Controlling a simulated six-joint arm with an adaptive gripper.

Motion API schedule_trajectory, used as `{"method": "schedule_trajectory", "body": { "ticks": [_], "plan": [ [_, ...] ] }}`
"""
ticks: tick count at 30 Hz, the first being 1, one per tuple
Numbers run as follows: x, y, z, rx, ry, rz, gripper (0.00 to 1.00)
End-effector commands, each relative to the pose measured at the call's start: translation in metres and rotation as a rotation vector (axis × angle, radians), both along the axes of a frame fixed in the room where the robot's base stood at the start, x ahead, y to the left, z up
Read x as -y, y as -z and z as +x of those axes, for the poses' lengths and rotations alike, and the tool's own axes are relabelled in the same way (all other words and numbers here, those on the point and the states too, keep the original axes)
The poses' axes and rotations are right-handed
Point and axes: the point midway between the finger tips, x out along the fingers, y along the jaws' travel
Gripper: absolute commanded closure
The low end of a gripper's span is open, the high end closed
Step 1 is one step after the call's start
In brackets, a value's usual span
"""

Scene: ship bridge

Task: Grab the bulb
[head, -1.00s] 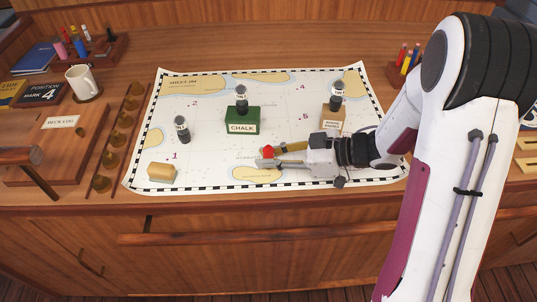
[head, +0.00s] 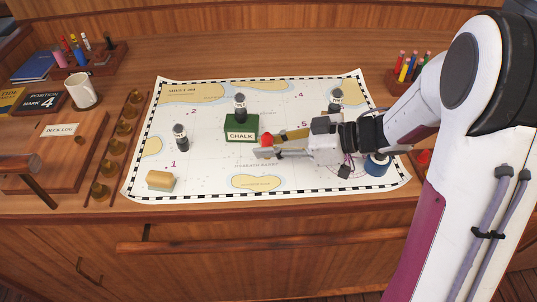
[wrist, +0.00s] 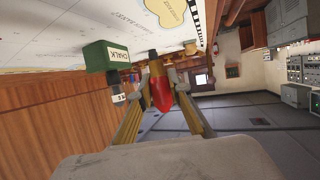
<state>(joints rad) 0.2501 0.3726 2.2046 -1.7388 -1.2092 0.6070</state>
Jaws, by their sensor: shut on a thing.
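The bulb (head: 267,141) is red and is held at the tip of my gripper (head: 264,152), over the chart just in front of the green chalk box. In the wrist view the red bulb (wrist: 161,93) sits between the two fingers, with a darker narrow end pointing away from the palm. My gripper (wrist: 156,76) is shut on it. The fingers hide part of it in the head view. I cannot tell exactly how high it is above the chart.
The chart (head: 205,180) lies flat on the wooden desk. Another dark piece (head: 180,138) stands at left, near a tan block (head: 160,180). A blue round item (head: 377,164) is at right.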

Motion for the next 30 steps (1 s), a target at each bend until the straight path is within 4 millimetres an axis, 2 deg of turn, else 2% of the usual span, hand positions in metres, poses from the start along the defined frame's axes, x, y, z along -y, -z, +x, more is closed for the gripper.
{"method": "schedule_trajectory", "body": {
  "ticks": [3,10,30],
  "plan": [
    [0.0,-0.014,0.0,0.003,0.0,-0.001,0.94],
    [0.0,-0.03,0.0,0.0,0.0,0.0,0.94],
    [0.0,-0.033,0.0,0.0,0.0,0.0,0.94]
  ]
}}
